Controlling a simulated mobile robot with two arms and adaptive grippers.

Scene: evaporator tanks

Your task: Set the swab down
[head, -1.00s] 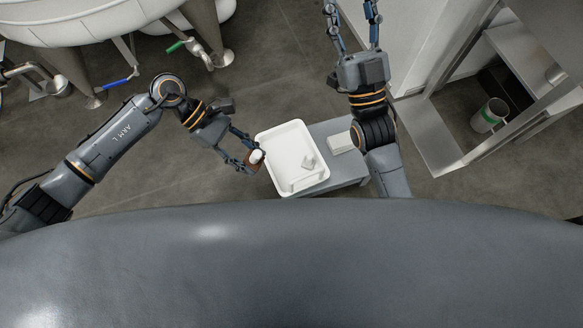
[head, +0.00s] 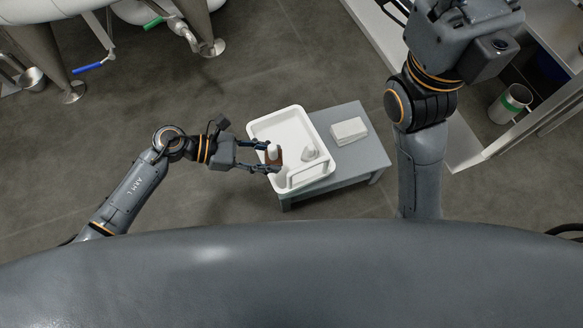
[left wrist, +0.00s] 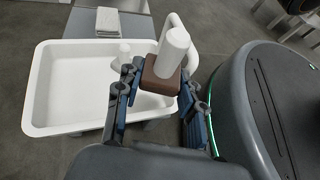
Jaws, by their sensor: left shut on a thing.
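My left gripper (head: 273,158) is shut on what I take as the swab, a brown block with a white cylinder (left wrist: 172,52) standing up from it. In the left wrist view the brown block (left wrist: 160,78) sits between the two fingers. The gripper is over the left part of a white rectangular tray (head: 262,126); I cannot tell whether the swab touches it. The tray also shows in the left wrist view (left wrist: 42,92). My right gripper is at the top right edge of the head view, with its fingertips cut off.
A small white piece (head: 309,151) stands in the tray, right of the swab, near a raised white bar (head: 306,176). The tray is on a grey table (head: 362,160) with a white block (head: 349,130) on it. Tank legs stand at upper left.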

